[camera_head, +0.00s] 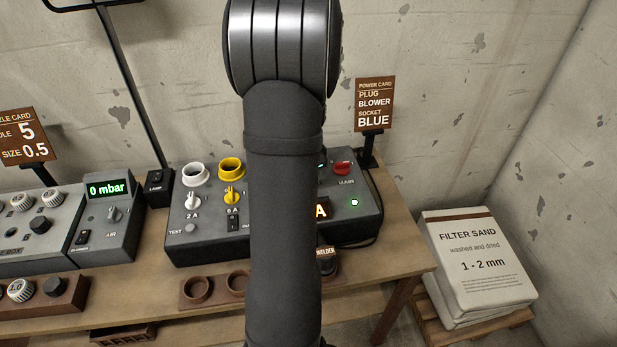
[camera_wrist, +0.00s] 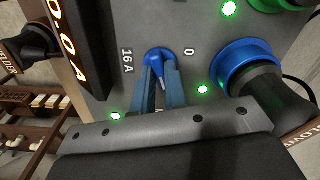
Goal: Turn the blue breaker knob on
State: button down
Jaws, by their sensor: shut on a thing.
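The blue breaker knob (camera_wrist: 155,56) shows in the wrist view, on the grey panel between the "16 A" mark on its left and the "0" mark on its right. My gripper (camera_wrist: 160,78) is shut on the knob, one finger on each side of its handle. The knob's narrow end, with a pale line, points down the wrist picture, not at the "0". The fingers hide part of the handle and the panel below it. In the head view my arm hides the knob and my gripper.
A blue socket (camera_wrist: 233,58) with a black plug (camera_wrist: 275,97) in it stands right of the knob. A green light (camera_wrist: 203,90) glows nearby. A power card (camera_head: 375,104) stands behind.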

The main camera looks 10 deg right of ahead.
jog(key=shift+m, duration=1.7)
jog(key=c, duration=1.5)
grip_release()
jog(key=shift+o, duration=0.2)
notch_tip(320, 180, up, 18)
jog(key=shift+f, duration=0.2)
jog(key=shift+f, duration=0.1)
notch_tip(320, 180, down, 17)
jog(key=shift+f, duration=0.2)
